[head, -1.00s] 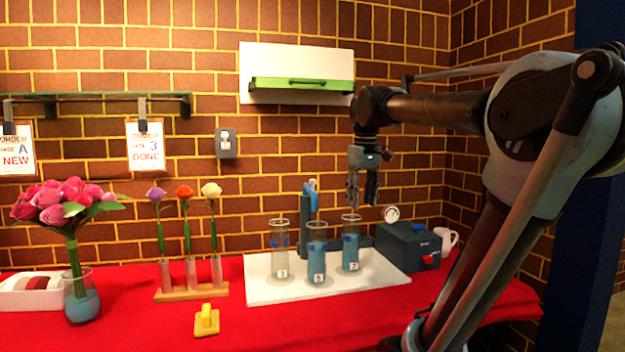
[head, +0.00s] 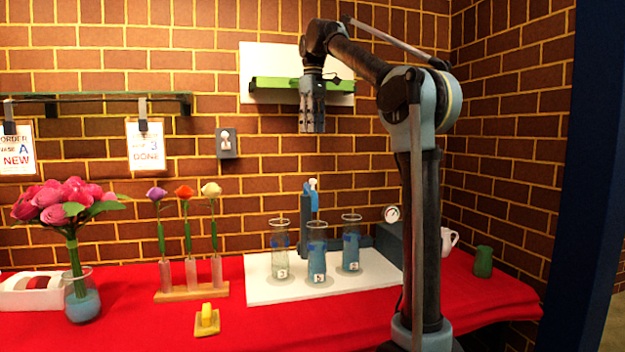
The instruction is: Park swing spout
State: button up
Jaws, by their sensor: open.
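The swing spout is a dark upright post (head: 305,228) with a light blue piece (head: 313,190) at its top, standing at the back of the white board behind the glass vases. Which way the spout points is hard to tell at this size. My gripper (head: 312,128) is open and empty, pointing down in front of the brick wall. In the picture it hangs well above the spout, apart from it.
On the white board (head: 270,291) stand a left vase (head: 280,262), a middle vase (head: 317,265) and a right vase (head: 351,255). A dark box with a gauge (head: 391,214) is partly hidden by my arm. A green cup (head: 483,262) stands far right. A green-fronted shelf (head: 275,84) is behind my gripper.

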send_over(310, 192)
jog(key=w+d, duration=0.1)
notch_tip(310, 192, down, 17)
jog(key=shift+f, duration=0.15)
dwell(0.4)
grip_shut()
